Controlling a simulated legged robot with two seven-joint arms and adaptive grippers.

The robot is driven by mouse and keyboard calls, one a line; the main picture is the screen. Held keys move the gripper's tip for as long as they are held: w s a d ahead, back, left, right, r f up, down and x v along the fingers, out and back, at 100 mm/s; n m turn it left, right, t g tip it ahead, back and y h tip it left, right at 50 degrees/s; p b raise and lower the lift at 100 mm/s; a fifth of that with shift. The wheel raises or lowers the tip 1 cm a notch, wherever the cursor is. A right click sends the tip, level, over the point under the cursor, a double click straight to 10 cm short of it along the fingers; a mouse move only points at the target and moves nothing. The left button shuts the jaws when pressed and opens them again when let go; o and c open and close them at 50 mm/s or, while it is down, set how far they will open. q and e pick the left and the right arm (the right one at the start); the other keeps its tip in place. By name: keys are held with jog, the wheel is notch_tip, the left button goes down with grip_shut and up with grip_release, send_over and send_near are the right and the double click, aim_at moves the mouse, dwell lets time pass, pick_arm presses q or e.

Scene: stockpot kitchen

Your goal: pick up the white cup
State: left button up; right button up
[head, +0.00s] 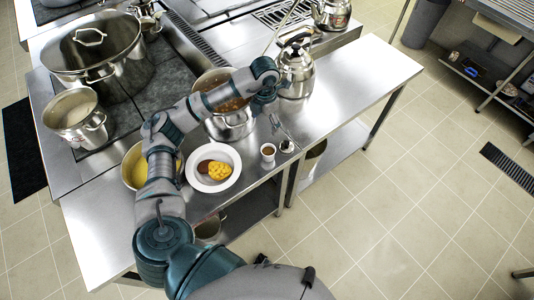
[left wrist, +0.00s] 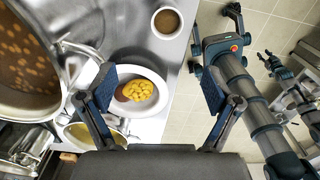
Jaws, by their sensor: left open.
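The white cup (head: 268,152) stands upright on the steel counter, right of a white plate (head: 228,178). It holds something brown. The cup also shows at the top of the left wrist view (left wrist: 167,21), beyond the fingertips and apart from them. My left gripper (head: 264,104) is above the counter, on the far side of the cup in the head view, and partly hidden by its own wrist. In the left wrist view its two fingers are spread wide and nothing is between them.
The plate carries yellow and brown food. A pot of brown soup (head: 238,118) stands close beside my left arm, and a kettle (head: 296,68) stands behind the gripper. The counter's right part is clear.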

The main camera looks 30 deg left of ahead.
pick_arm(q)
jog(key=p, duration=0.1)
send_near(268, 150)
jog(key=s, duration=0.2)
jog(key=shift+f, duration=0.8)
jog(key=f, duration=0.2)
jog(key=d+f+p, duration=0.1)
jog(key=f, duration=0.1)
jog(key=shift+d+f, duration=0.15)
jog(key=shift+f, duration=0.05)
jog(key=shift+w+d+f, duration=0.1)
jog(key=shift+d+f, duration=0.05)
jog(key=shift+c, duration=1.4)
jog(key=shift+a, duration=0.3)
jog(key=c, duration=1.1)
